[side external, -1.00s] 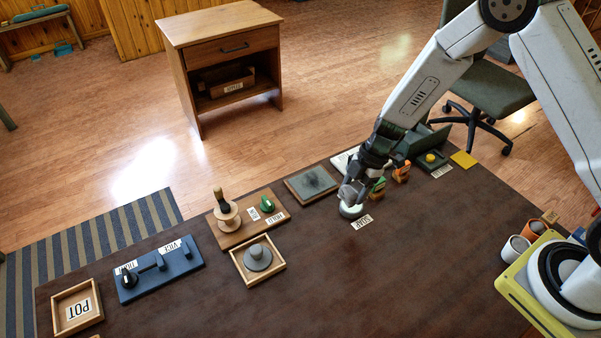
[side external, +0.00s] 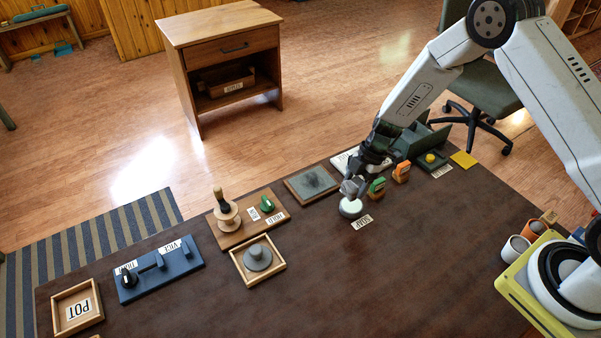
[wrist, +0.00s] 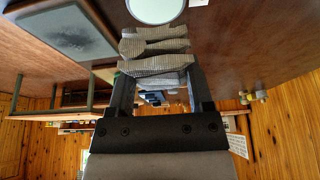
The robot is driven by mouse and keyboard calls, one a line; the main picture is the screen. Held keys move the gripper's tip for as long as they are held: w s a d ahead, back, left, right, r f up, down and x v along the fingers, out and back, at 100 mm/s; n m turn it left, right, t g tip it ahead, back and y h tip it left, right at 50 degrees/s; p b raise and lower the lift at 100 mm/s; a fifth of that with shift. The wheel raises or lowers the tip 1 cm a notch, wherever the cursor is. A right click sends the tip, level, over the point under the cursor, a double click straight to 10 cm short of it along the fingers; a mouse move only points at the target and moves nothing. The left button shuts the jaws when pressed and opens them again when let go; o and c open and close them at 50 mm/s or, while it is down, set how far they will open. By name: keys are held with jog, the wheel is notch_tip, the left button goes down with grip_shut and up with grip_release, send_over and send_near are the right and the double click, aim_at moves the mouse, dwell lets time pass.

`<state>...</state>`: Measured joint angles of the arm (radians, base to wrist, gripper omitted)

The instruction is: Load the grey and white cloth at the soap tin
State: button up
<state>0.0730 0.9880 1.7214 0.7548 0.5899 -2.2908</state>
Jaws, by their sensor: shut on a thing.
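My gripper (side external: 366,172) is shut on the grey and white cloth (side external: 351,188), just above the soap tin. In the wrist view, the folded, ribbed cloth (wrist: 155,48) spans the space between my gripper's fingers (wrist: 158,88). The soap tin (side external: 350,209) is a round, pale-topped tin by the SOAP label (side external: 361,222). The tin (wrist: 156,10) also shows in the wrist view, just beyond the cloth. The cloth hides part of the tin in the side view; I cannot tell whether they touch.
A green-handled item (side external: 377,187) and an orange-handled item (side external: 401,172) stand close right of my gripper. A grey slab in a wooden frame (side external: 311,184) lies to the left. A green box (side external: 421,138) is behind. The front middle of the table (side external: 400,280) is clear.

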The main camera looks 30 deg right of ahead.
jog(key=shift+f, duration=2.15)
jog(key=shift+f, duration=0.5)
dwell(0.5)
jog(key=shift+r, duration=0.1)
jog(key=shift+r, duration=3.4)
jog(key=shift+d+r+m+t, duration=0.2)
jog(key=shift+r+m+t, duration=0.1)
jog(key=shift+r+m, duration=0.35)
notch_tip(320, 180, up, 10)
jog(key=d+m+t+h, duration=0.2)
jog(key=m+t, duration=0.1)
jog(key=m, duration=0.6)
notch_tip(320, 180, up, 8)
jog(key=m+h, duration=0.2)
jog(key=m, duration=0.6)
send_over(353, 184)
jog(key=s+d, duration=0.2)
jog(key=d, duration=0.2)
jog(key=shift+w+d+n+t, duration=0.15)
jog(key=shift+n+t, duration=0.1)
jog(key=shift+t, duration=0.15)
